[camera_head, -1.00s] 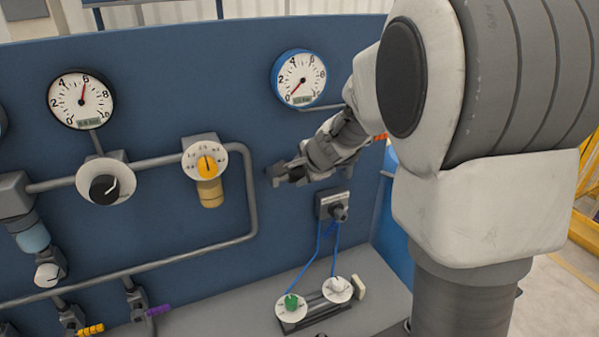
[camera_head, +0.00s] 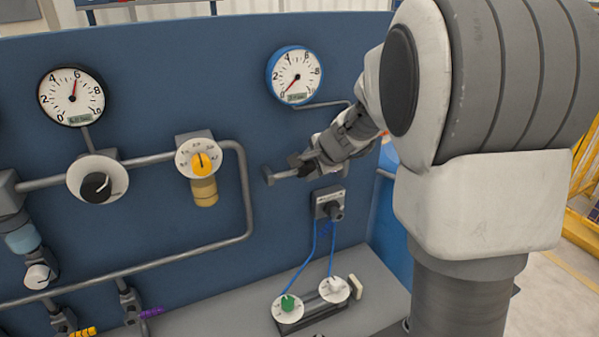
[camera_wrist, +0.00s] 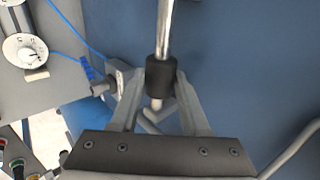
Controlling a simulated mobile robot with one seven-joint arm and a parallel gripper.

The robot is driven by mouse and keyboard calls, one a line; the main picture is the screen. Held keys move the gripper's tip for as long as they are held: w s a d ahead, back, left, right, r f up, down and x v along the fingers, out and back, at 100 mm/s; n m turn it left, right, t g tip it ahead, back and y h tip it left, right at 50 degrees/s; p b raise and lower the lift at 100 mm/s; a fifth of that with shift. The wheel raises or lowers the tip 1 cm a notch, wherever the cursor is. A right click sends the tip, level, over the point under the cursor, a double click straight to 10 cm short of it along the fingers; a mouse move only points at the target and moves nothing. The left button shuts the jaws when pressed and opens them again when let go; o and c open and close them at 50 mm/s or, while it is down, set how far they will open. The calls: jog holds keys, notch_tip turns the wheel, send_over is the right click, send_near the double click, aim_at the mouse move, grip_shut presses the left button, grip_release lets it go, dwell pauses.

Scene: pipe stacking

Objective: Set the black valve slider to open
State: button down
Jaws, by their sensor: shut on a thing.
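The black valve slider (camera_wrist: 161,73) is a short dark sleeve around a straight silver pipe (camera_wrist: 165,28), seen in the wrist view. My gripper (camera_wrist: 158,85) has a finger on either side of the sleeve and is shut on it. In the head view my gripper (camera_head: 306,165) is in front of the blue panel, below the right gauge, and mostly hides the slider. The pipe's left end (camera_head: 268,176) sticks out to the left of my gripper. Any open or closed marking cannot be made out.
Just below my gripper is a grey box with a black connector (camera_head: 328,204) and blue cables. The blue-rimmed gauge (camera_head: 295,75) is above. A yellow-knobbed valve (camera_head: 200,162) and bent grey pipe (camera_head: 246,200) stand to the left. Bare panel lies between.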

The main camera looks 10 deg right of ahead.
jog(key=shift+c, duration=1.9)
grip_release()
jog(key=shift+w+d, duration=0.1)
jog(key=shift+d, duration=0.25)
jog(key=shift+a, duration=0.1)
jog(key=shift+s+r, duration=0.4)
jog(key=shift+r, duration=0.05)
jog(key=p+v, duration=0.3)
jog(key=v, duration=1.3)
jog(key=shift+s, duration=0.15)
jog(key=shift+r, duration=0.1)
